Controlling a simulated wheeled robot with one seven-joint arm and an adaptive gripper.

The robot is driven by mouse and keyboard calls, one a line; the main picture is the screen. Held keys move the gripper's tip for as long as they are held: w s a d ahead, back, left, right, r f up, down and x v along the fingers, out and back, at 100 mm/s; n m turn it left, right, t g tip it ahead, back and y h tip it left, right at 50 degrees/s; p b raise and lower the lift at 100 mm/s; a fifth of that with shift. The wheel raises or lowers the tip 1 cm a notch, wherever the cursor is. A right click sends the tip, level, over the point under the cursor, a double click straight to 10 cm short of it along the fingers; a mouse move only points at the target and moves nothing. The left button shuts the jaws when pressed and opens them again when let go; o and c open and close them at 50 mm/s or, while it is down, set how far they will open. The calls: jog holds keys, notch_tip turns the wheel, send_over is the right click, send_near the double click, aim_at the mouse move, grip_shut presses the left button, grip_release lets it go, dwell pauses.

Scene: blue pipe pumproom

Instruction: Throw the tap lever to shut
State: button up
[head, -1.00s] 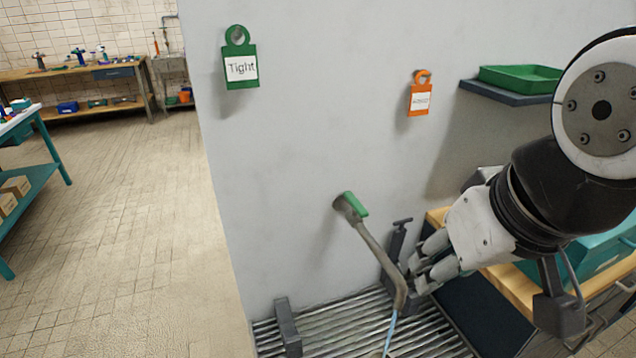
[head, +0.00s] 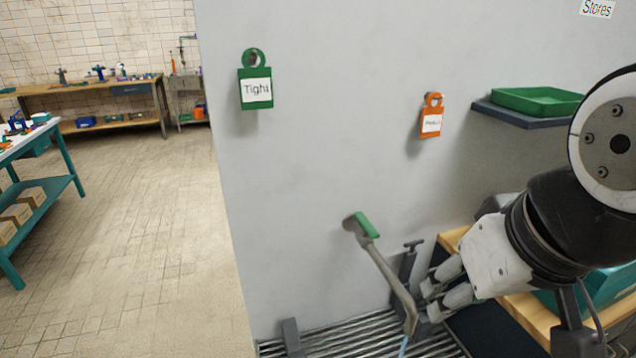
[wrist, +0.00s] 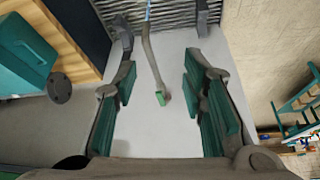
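The tap stands out from the grey wall, with a long grey spout (head: 390,275) sloping down to the right. Its green lever (head: 367,225) is at the top, by the wall, tilted down to the right. A thin pale-blue stream (head: 404,346) shows below the spout's end. My gripper (head: 430,298) is just right of the spout's lower end in the head view, below the lever; whether it touches the spout is unclear. In the wrist view my gripper (wrist: 160,75) is open and empty, teal pads apart. The green lever (wrist: 162,98) appears between the fingers, farther off.
A slatted drain grate (head: 335,338) lies below the tap, with a dark upright post (head: 405,270) behind the spout. A green "Tight" tag (head: 256,88) and an orange tag (head: 431,117) hang above. A wooden bench (head: 530,315) stands right; floor at left is clear.

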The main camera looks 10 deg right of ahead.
jog(key=w+r+g, duration=0.1)
jog(key=w+r, duration=0.3)
jog(key=w, duration=0.4)
jog(key=n+g+p, duration=0.2)
jog(key=g, duration=0.2)
send_over(366, 222)
notch_tip(366, 222, down, 7)
notch_tip(366, 222, down, 14)
jog(key=shift+r+p, duration=0.25)
jog(key=shift+p, duration=1)
jog(key=shift+c, duration=0.5)
grip_shut()
